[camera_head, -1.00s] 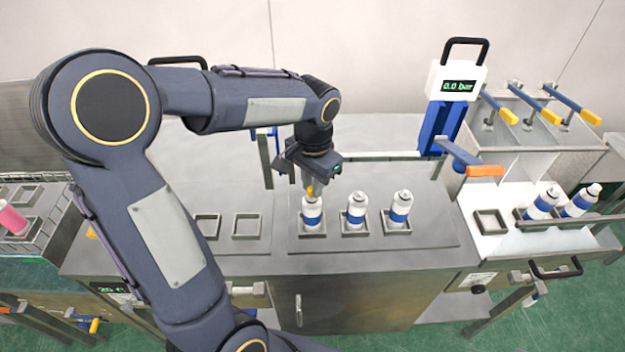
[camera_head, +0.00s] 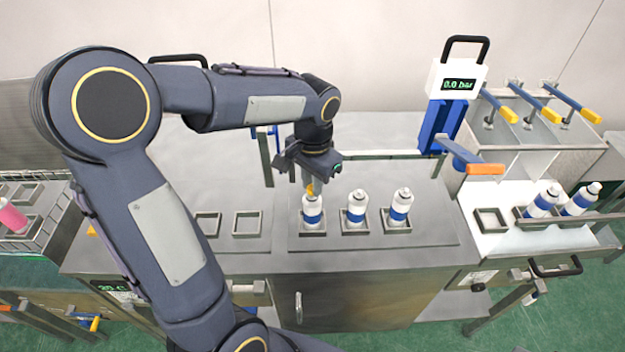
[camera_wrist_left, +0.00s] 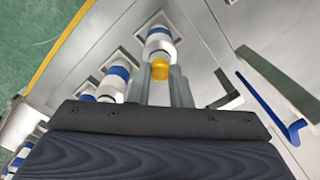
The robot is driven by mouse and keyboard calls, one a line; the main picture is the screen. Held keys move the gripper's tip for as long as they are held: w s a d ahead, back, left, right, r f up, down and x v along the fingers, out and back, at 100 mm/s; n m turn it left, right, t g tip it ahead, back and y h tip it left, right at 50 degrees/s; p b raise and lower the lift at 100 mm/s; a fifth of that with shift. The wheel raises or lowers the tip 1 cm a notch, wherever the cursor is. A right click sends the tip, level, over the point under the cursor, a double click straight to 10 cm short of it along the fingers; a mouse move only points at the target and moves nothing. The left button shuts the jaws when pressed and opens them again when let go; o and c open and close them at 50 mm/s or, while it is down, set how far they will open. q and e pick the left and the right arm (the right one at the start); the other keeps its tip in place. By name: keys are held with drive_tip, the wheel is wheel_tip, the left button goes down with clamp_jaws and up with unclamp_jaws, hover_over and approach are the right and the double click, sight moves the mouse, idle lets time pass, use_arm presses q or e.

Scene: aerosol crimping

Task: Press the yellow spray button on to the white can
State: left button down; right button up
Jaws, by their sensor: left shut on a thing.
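The yellow spray button (camera_head: 310,189) is between the fingertips of my left gripper (camera_head: 309,186), which is shut on it. It also shows in the left wrist view (camera_wrist_left: 160,70), between the two grey fingers. A white can (camera_head: 312,211) with a blue band stands upright in a square holder just below the button; it also shows in the left wrist view (camera_wrist_left: 159,45). The button is at the can's top; I cannot tell whether it is seated or just above. My right gripper is not in view.
Two more white cans with blue bands (camera_head: 357,208) (camera_head: 400,206) stand in holders to the right. Empty square holders (camera_head: 246,224) are to the left. A blue and white press (camera_head: 447,110) reading 0.0 bar and tilted cans (camera_head: 541,203) are further right.

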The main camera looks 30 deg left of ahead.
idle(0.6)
use_arm(q)
drive_tip(key=c, duration=0.7)
unclamp_jaws()
drive_tip(key=shift+r, duration=0.1)
drive_tip(key=shift+r+p, duration=3.05)
drive_tip(key=shift+r, duration=0.4)
clamp_jaws()
